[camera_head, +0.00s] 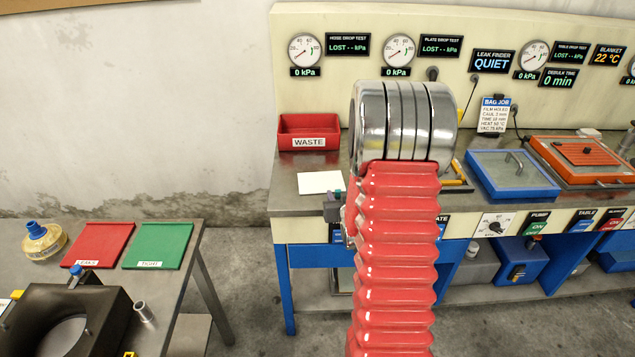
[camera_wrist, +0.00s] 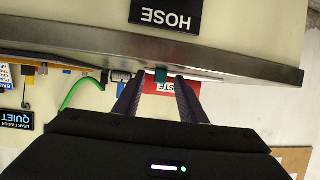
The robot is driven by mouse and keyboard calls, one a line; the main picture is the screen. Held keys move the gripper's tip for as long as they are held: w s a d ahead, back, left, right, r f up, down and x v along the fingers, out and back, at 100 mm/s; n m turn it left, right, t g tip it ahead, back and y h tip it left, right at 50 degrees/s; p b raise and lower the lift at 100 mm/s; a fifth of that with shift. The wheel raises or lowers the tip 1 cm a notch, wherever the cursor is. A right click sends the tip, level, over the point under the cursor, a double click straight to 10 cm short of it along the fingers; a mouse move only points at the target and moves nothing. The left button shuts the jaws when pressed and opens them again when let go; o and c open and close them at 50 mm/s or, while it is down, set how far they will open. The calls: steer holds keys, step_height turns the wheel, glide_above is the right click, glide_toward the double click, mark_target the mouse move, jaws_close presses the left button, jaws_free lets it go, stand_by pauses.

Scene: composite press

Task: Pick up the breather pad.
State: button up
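A flat white pad (camera_head: 318,182), which looks like the breather pad, lies on the left end of the steel bench (camera_head: 295,207), in front of the red waste tray (camera_head: 309,132). I cannot make the pad out in the wrist view. My gripper (camera_head: 335,203) is partly hidden behind my red arm, close to the pad's right front corner and the bench's front edge. In the wrist view the two dark fingers (camera_wrist: 160,82) are apart with nothing clearly held. A small teal piece (camera_wrist: 160,75) shows between their tips, apart from both.
A blue-framed tray (camera_head: 512,175) and an orange plate (camera_head: 585,157) lie further right on the bench. A green hose (camera_wrist: 78,92) shows near the fingers. A side table at left holds red (camera_head: 98,243) and green (camera_head: 158,245) mats. Bare floor separates table and bench.

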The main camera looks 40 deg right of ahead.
steer(key=shift+w+d+f, duration=0.1)
steer(key=shift+w+d, duration=0.05)
steer(key=shift+d, duration=0.05)
steer(key=shift+a, duration=0.1)
steer(key=shift+c, duration=0.7)
jaws_close()
